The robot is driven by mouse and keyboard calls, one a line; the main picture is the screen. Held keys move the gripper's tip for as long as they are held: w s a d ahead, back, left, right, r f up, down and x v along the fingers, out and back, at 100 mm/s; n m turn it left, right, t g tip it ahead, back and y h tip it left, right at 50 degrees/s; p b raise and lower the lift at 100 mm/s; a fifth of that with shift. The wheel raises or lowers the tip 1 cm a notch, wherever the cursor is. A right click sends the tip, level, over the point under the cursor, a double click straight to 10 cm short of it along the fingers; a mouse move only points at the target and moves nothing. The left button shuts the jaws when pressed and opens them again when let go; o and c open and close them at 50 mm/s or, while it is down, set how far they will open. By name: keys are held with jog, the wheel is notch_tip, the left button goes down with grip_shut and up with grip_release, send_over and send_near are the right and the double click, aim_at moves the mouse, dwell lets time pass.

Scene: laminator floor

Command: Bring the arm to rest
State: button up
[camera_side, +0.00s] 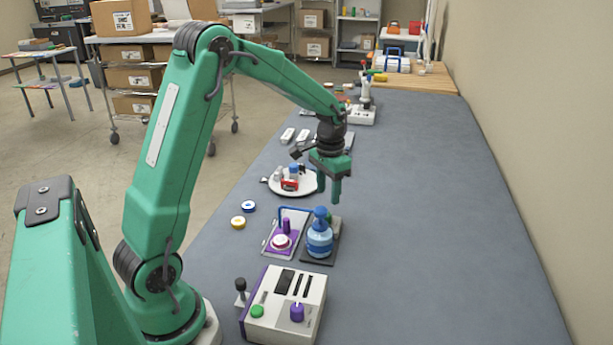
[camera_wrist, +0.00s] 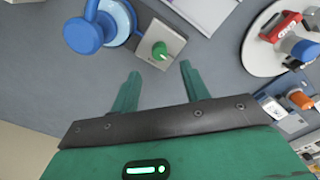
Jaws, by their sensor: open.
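My gripper (camera_side: 328,188) hangs from the green arm above the grey table, pointing down. In the wrist view my gripper (camera_wrist: 157,85) shows two green fingers spread apart with bare table between them. It is open and holds nothing.
A control box (camera_side: 285,305) with green and purple knobs stands near my base. A purple-and-white tray (camera_side: 287,233) sits beside the bottle. Two tape rolls (camera_side: 238,222) lie to the left. The table's right side (camera_side: 440,220) is clear up to the wall.

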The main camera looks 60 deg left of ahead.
jog(key=shift+r, duration=0.55)
jog(key=shift+r, duration=0.1)
jog(key=shift+s+d+r, duration=0.15)
jog(key=shift+r, duration=0.05)
jog(key=s+d+r+t, duration=0.3)
jog(key=s+d+r, duration=0.5)
jog(key=s+r, duration=0.25)
jog(key=s+d+r+t, duration=0.1)
jog(key=s+d, duration=0.3)
jog(key=s, duration=0.6)
jog(key=shift+s+d+r+t, duration=0.2)
jog(key=shift+d+r+t, duration=0.15)
jog(key=shift+t, duration=0.45)
